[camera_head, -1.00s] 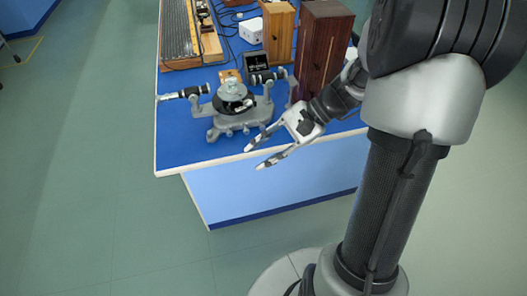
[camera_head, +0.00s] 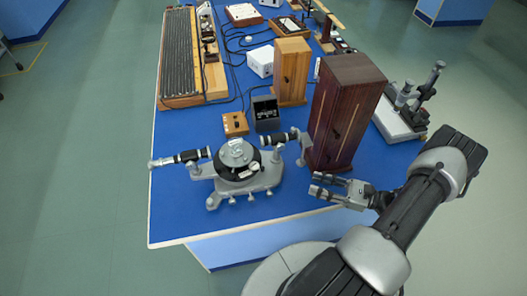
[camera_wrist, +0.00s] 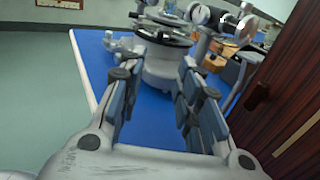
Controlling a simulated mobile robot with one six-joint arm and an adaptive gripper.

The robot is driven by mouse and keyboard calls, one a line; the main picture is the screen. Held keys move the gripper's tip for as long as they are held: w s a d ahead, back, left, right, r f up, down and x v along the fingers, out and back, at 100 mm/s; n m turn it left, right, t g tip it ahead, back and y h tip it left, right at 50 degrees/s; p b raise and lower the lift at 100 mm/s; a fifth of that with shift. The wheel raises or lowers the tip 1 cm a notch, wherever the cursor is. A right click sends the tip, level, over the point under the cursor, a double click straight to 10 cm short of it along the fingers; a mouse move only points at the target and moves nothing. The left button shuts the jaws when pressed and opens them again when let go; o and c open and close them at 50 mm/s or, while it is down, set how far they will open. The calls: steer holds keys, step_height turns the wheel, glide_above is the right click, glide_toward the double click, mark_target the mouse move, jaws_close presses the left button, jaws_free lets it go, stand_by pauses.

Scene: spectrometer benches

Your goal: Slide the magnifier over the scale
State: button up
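A grey spectrometer (camera_head: 238,190) with a round dark disc and two black telescope tubes stands near the front of the blue bench. A small pale piece (camera_head: 254,167) on its disc may be the magnifier; I cannot tell surely. The scale is too small to make out. My gripper (camera_head: 316,185) is to the right of the spectrometer, apart from it, in front of the dark wooden cabinet. In the wrist view my gripper (camera_wrist: 157,72) has its fingers spread with nothing held, and the spectrometer (camera_wrist: 166,62) is ahead between and beyond the fingertips.
A tall dark wooden cabinet (camera_head: 343,110) stands close behind my gripper and fills the right of the wrist view. A small black box (camera_head: 266,113) and an orange box (camera_head: 235,124) sit behind the spectrometer. The bench (camera_head: 175,220) is clear at its front left.

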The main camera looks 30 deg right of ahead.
glide_toward(256, 166)
steer(key=x, duration=0.2)
steer(key=b+x, duration=0.1)
steer(key=x, duration=0.2)
steer(key=shift+s+a+r, duration=0.15)
steer(key=shift+a+r, duration=0.05)
steer(key=shift+a, duration=0.1)
jaws_close()
stand_by(0.7)
